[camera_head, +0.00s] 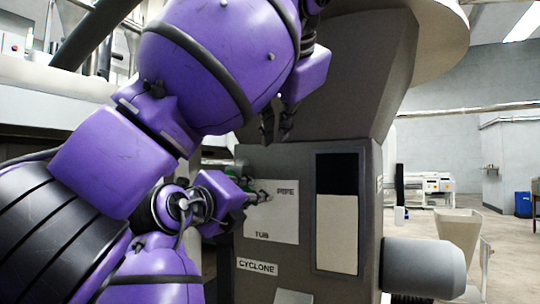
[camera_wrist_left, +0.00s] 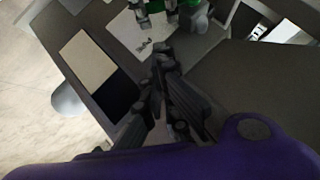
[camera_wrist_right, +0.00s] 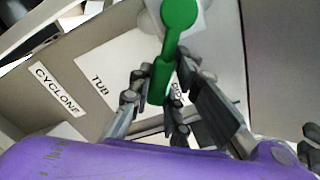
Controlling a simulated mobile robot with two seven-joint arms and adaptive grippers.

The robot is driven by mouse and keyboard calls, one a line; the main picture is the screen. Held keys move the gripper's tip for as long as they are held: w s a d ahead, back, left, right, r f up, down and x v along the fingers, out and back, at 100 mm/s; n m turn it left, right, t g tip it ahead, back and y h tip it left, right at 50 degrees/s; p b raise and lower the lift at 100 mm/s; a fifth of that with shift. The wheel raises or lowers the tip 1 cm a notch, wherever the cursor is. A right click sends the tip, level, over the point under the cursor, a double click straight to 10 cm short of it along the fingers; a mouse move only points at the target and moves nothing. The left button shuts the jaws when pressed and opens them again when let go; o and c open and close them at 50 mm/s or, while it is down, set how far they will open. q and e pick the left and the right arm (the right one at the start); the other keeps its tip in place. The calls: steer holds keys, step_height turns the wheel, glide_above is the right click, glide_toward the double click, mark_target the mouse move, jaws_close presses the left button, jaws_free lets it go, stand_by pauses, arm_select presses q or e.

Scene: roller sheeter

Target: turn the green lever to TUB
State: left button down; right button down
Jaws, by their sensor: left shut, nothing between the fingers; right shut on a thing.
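The green lever (camera_wrist_right: 180,14) has a round end at the top of the right wrist view and a thicker grip (camera_wrist_right: 160,80) below it. My right gripper (camera_wrist_right: 163,88) is shut on that grip. The white plate (camera_wrist_right: 112,75) behind carries the words TUB and PIPE; the gripper partly covers PIPE. In the head view my right gripper (camera_head: 262,197) is beside PIPE, above TUB, and the lever is mostly hidden. My left gripper (camera_head: 277,130) is shut and empty, higher up before the grey machine; its fingertips show in the left wrist view (camera_wrist_left: 162,50).
The grey machine (camera_head: 375,190) bears a CYCLONE label (camera_head: 257,267) and a dark and cream panel (camera_head: 337,235). A grey cylinder (camera_head: 425,268) juts out at its right. My left arm covers much of the head view. Open floor lies at right.

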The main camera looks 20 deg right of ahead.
arm_select(q)
steer(key=shift+w+d+f, duration=0.2)
steer(key=shift+w+f, duration=1.25)
steer(key=shift+w, duration=0.05)
steer(key=shift+w+d+f, duration=0.2)
steer(key=shift+w+f, duration=1.25)
steer(key=shift+w, duration=0.05)
steer(key=shift+w+d+f, duration=0.2)
steer(key=shift+w+f, duration=1.25)
steer(key=shift+w, duration=0.05)
steer(key=shift+w+a+f, duration=0.15)
steer(key=shift+w+f, duration=0.05)
steer(key=shift+f, duration=0.5)
arm_select(e)
steer(key=shift+r, duration=0.1)
arm_select(q)
steer(key=shift+w, duration=0.1)
arm_select(e)
steer(key=c, duration=1.6)
jaws_free()
steer(key=shift+a, duration=0.1)
